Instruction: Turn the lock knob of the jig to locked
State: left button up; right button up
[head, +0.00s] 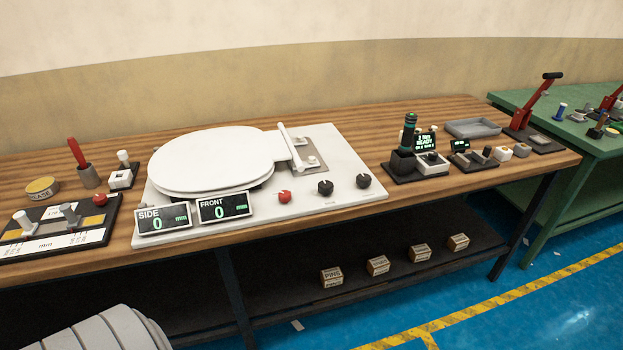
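The jig is a white base plate (310,222) on the wooden bench, with a white toilet seat and lid (208,158) lying closed on it. A white hinge bar (291,147) stands at the seat's right end. Along the front right of the plate are a red knob (284,196) and two black knobs, one in the middle (325,187) and one further right (363,181). The small print near them is too small to read, so I cannot tell which is the lock knob or its setting. Neither of my grippers is in view.
Side (163,219) and front (225,207) displays read 0 mm. A gauge panel (62,238), a red-handled tool (77,152) and a yellow-lidded tin (42,188) stand left. A black tower device (408,145) and grey tray (473,128) stand right. Small boxes (378,265) sit below.

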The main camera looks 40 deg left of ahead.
aim_at(284, 196)
jog(key=u, duration=0.55)
jog(key=i, duration=0.8)
jog(key=u, duration=0.85)
